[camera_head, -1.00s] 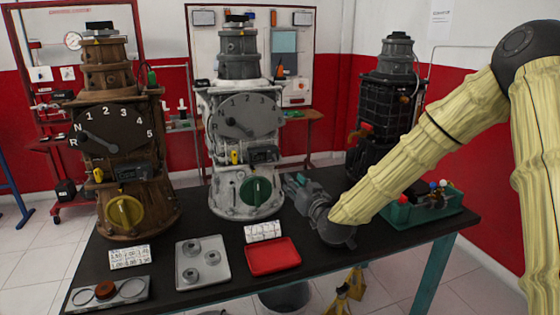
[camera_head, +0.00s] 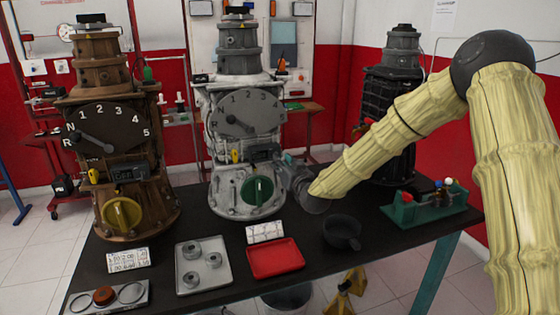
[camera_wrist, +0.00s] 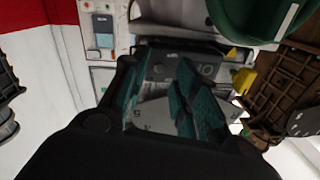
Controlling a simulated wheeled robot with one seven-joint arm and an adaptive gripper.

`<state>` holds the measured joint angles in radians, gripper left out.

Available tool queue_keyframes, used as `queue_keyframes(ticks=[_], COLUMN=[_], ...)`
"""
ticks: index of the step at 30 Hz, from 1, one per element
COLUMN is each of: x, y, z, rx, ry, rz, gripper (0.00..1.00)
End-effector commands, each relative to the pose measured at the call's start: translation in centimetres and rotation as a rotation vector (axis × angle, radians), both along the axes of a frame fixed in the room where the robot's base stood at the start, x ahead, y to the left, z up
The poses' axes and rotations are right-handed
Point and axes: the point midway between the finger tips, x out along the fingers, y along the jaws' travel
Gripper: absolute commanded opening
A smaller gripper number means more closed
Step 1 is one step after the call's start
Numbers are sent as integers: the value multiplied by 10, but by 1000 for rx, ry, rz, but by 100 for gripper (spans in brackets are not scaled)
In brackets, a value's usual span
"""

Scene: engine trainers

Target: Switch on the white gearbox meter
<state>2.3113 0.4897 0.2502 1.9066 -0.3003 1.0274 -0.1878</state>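The white gearbox (camera_head: 243,130) stands in the middle of the table, with a grey numbered dial and a green knob (camera_head: 258,191). Its meter (camera_head: 264,154) is a small dark box between dial and knob. In the wrist view the meter (camera_wrist: 180,65) appears upside down, just ahead of and partly behind my fingers. A yellow part (camera_wrist: 243,80) shows beside it. My gripper (camera_head: 289,164) is at the right side of the white gearbox, near meter height. In the wrist view its teal fingers (camera_wrist: 157,72) are apart with nothing held. Contact with the meter cannot be told.
A brown gearbox (camera_head: 112,130) stands left and a black one (camera_head: 392,100) behind my arm. The front right tabletop is clear.

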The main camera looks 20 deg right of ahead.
Motion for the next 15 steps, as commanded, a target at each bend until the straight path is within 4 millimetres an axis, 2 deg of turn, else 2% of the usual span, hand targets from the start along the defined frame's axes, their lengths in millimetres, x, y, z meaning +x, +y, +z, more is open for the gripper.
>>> queue_keyframes(ticks=[6, 15], x=[14, 16], y=[3, 4], z=[0, -1], rx=[0, 0], ry=[1, 0], rz=[1, 3], gripper=[29, 29])
